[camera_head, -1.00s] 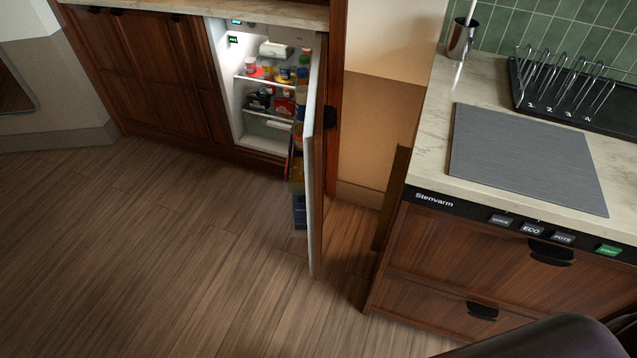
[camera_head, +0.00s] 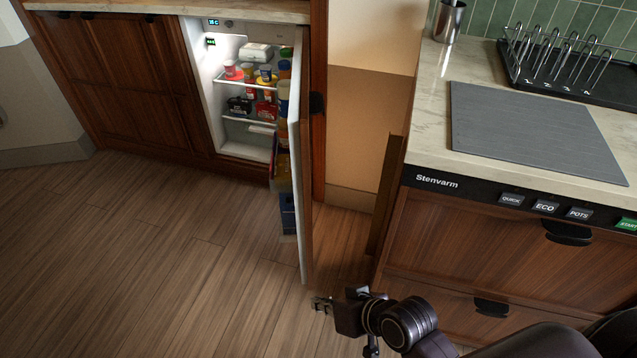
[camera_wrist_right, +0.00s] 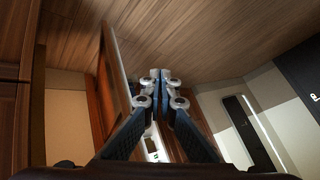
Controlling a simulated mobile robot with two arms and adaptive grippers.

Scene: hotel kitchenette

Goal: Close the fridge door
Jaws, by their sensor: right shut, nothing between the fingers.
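The fridge (camera_head: 206,100) is lit inside and holds bottles, jars and packs on its shelves. Its door (camera_head: 304,160) stands wide open, hinged on the right side and pointing out into the room, with bottles in its inner racks. My right gripper (camera_head: 318,305) is shut and empty, low in front of the door's near bottom end and apart from it. In the right wrist view the closed fingers (camera_wrist_right: 160,78) are in the middle, and the door (camera_wrist_right: 117,70) shows to their left. My left gripper is not in view.
The dishwasher unit (camera_head: 480,235) with a worktop (camera_head: 430,100) stands to the right, close to my right arm. A wooden side panel (camera_head: 388,195) stands between door and unit. The floor (camera_head: 150,250) left of the door is clear.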

